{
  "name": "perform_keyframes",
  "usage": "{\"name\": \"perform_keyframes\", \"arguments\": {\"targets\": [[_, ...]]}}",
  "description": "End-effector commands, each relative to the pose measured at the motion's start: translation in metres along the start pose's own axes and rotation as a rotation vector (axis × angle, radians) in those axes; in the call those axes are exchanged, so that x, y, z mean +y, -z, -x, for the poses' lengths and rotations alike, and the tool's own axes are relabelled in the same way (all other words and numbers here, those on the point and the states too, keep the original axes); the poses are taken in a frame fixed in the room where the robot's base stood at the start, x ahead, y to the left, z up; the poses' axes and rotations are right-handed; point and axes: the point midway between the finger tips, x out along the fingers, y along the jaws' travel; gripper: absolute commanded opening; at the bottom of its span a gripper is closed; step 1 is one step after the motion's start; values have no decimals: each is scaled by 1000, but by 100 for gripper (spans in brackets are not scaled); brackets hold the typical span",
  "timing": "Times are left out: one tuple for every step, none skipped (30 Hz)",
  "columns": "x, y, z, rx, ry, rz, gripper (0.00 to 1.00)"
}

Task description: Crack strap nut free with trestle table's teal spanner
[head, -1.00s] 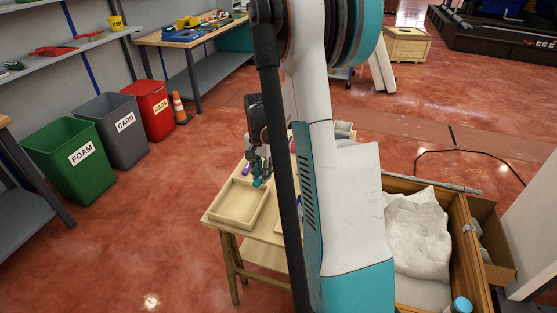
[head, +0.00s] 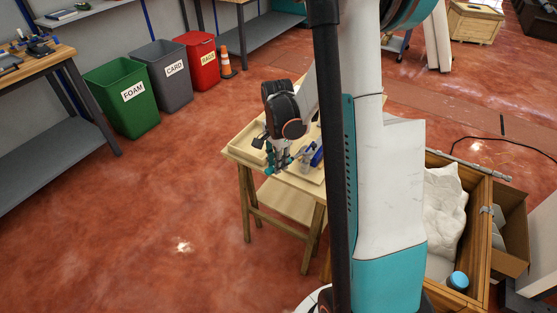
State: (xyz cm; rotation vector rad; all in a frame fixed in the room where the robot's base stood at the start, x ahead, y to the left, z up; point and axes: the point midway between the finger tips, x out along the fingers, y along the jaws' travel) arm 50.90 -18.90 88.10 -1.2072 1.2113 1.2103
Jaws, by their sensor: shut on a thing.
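My gripper (head: 277,166) hangs down over the front edge of the wooden trestle table (head: 234,155). Teal shows at its fingertips, and I take this to be the teal spanner (head: 271,170); it is small and partly hidden by the fingers. The gripper is shut on it. A wooden crate (head: 482,245) stands open at the right, with a grey metal strap or bar (head: 458,166) along its far top edge and a small metal fitting (head: 486,210) on its right side. I cannot make out the strap nut. My arm hides much between table and crate.
Blue-handled and grey tools (head: 314,157) lie on the table, right of the gripper. White padding (head: 443,215) and a blue-capped container (head: 458,281) are in the crate. A cardboard box (head: 512,235) stands beside it. Bins line the left wall; the floor at front left is clear.

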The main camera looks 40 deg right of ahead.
Motion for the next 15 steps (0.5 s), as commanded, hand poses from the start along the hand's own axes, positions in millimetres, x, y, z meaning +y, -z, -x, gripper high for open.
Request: {"name": "perform_keyframes", "arguments": {"targets": [[0, 0, -4, 0, 0, 0, 0], [0, 0, -5, 0, 0, 0, 0], [0, 0, -7, 0, 0, 0, 0], [0, 0, -8, 0, 0, 0, 0], [0, 0, -10, 0, 0, 0, 0], [0, 0, -12, 0, 0, 0, 0], [0, 0, -13, 0, 0, 0, 0], [0, 0, -13, 0, 0, 0, 0], [0, 0, -12, 0, 0, 0, 0], [0, 0, -12, 0, 0, 1, 0], [0, 0, -12, 0, 0, 1, 0], [0, 0, -12, 0, 0, 1, 0], [0, 0, -12, 0, 0, 1, 0], [0, 0, -13, 0, 0, 1, 0], [0, 0, -13, 0, 0, 1, 0]]}}
